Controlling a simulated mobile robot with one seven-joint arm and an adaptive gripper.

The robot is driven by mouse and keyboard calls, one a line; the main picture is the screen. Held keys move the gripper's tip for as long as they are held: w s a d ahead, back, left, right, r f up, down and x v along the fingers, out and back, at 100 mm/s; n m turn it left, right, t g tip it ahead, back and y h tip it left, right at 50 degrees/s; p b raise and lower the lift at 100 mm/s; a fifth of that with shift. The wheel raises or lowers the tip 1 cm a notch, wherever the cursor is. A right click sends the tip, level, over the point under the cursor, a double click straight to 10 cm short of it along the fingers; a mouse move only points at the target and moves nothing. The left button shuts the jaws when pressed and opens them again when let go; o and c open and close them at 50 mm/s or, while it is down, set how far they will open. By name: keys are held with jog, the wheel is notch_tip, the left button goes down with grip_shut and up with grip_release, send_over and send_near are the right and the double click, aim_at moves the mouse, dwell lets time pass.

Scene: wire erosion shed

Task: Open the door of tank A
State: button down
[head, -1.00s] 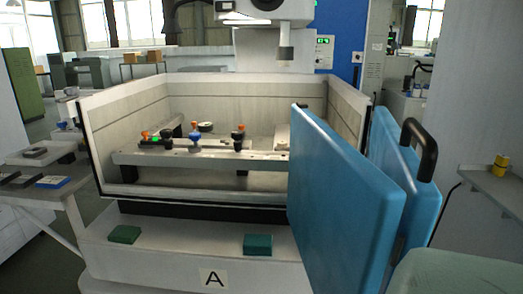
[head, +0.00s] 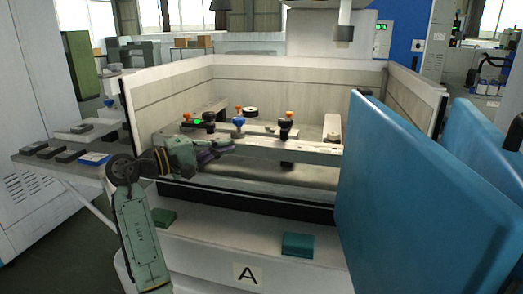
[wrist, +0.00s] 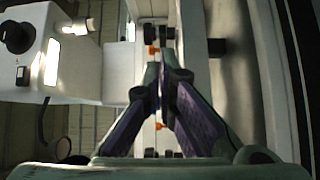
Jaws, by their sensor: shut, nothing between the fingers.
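Tank A is a white, open-topped tank (head: 290,70) with its front side open, above a white base with an "A" label (head: 247,274). A thick blue door panel (head: 420,200) stands swung out at the right, clear of the opening. A second blue panel (head: 492,140) stands behind it, with a black handle (head: 515,134) at the right picture edge. My gripper (head: 230,147) is shut and empty at the left part of the opening, far from the blue panels. In the wrist view its fingers (wrist: 160,75) meet at the tips.
Inside the tank a fixture rail (head: 250,145) carries several orange, black and blue knobs. A side table (head: 60,170) stands at the left.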

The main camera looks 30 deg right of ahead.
jog(key=s+d+g+p, duration=0.2)
jog(key=s+d+p, duration=0.2)
jog(key=s+d, duration=0.3)
jog(key=d, duration=0.3)
jog(key=shift+f+m, duration=0.25)
jog(key=shift+m, duration=0.15)
jog(key=shift+a, duration=0.1)
